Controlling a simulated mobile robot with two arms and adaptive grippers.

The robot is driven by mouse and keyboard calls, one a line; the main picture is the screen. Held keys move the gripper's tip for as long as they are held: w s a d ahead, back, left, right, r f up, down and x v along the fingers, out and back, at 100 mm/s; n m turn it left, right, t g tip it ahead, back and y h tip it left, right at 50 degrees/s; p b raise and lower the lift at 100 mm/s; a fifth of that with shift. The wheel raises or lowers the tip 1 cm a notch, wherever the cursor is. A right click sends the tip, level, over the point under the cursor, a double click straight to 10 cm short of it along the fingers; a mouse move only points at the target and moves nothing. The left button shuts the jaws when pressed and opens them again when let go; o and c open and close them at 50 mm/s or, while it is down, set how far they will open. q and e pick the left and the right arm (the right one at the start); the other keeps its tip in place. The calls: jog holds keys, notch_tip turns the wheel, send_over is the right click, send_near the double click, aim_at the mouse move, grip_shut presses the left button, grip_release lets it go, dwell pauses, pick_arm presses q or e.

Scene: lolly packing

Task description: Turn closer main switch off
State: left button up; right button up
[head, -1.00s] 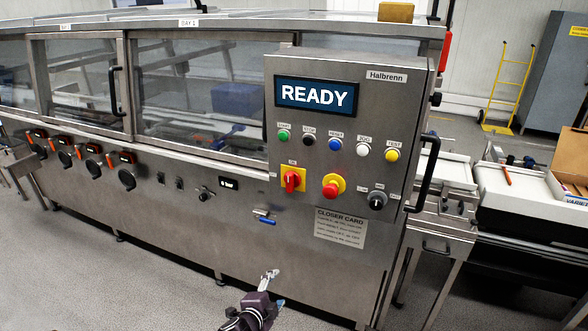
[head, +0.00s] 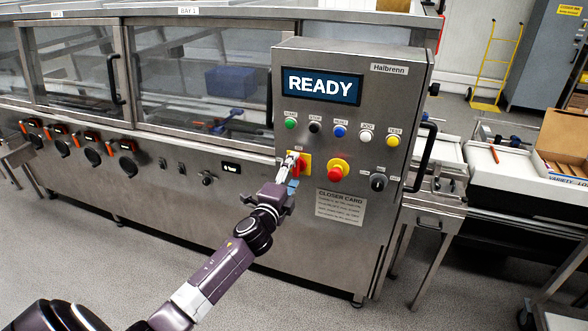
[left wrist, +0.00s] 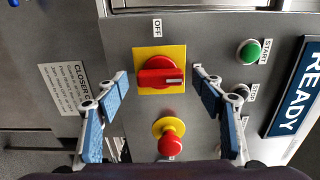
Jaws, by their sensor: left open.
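The main switch is a red rotary knob on a yellow plate (head: 306,160) on the steel control box. In the left wrist view its red handle (left wrist: 160,76) lies crosswise, its white mark toward the START button side, a quarter turn from the OFF label (left wrist: 157,28). My left gripper (head: 291,158) is in front of the switch and partly hides it in the head view. In the left wrist view the open blue-padded fingers (left wrist: 161,79) stand on either side of the handle, with gaps showing. My right gripper is not in view.
A red mushroom button on a yellow collar (head: 338,170) sits close beside the switch. Above are the green START button (head: 291,124), other push buttons and the lit READY display (head: 322,86). A black selector (head: 378,182) and the closer card (head: 341,207) are nearby.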

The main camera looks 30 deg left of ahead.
pick_arm(q)
jog(key=shift+w, duration=0.55)
jog(key=shift+a, duration=0.1)
jog(key=shift+c, duration=2.3)
jog(key=c, duration=0.7)
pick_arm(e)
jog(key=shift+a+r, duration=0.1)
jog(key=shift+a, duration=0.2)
